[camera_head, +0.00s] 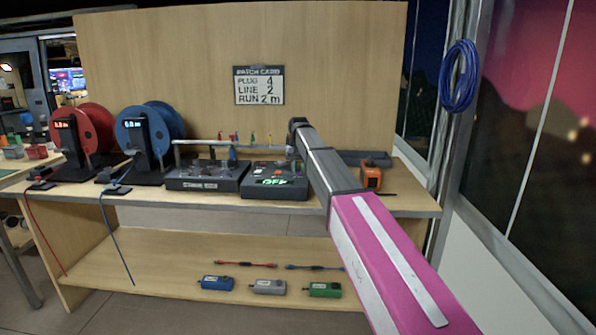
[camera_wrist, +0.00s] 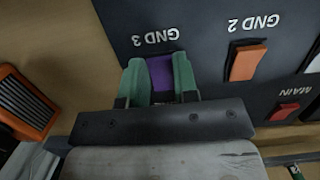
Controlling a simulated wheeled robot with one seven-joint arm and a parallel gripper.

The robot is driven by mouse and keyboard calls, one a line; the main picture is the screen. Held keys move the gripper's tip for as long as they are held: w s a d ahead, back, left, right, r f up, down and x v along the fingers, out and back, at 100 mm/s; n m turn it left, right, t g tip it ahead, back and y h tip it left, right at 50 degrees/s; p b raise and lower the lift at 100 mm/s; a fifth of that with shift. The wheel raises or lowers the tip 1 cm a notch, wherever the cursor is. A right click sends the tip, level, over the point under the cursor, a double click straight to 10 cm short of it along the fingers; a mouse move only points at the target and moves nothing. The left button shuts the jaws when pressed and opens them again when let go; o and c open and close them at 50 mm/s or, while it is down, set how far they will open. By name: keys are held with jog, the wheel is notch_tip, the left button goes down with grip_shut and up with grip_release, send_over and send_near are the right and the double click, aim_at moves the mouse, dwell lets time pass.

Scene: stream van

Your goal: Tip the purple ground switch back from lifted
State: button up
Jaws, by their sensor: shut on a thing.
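The purple ground switch (camera_wrist: 160,70) shows in the wrist view under the upside-down label GND 3. My gripper (camera_wrist: 160,82) has one green fingertip on each side of it and is shut on it. The lower part of the switch is hidden by the gripper, and I cannot tell its tilt. The switch sits on a dark panel (camera_wrist: 205,20). In the head view, my arm reaches down to a dark box (camera_head: 275,193) with a green lit display on the bench; the purple switch cannot be made out there.
The orange GND 2 switch (camera_wrist: 247,62) and the red MAIN switch (camera_wrist: 284,111) sit to the right on the panel. An orange tool (camera_head: 371,177) stands right of my arm. Another dark box (camera_head: 205,177) and blue (camera_head: 150,130) and red (camera_head: 97,130) reels stand left.

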jog(key=shift+w+g, duration=0.2)
jog(key=shift+g, duration=0.6)
jog(key=o, duration=0.9)
jog(key=shift+r, duration=0.1)
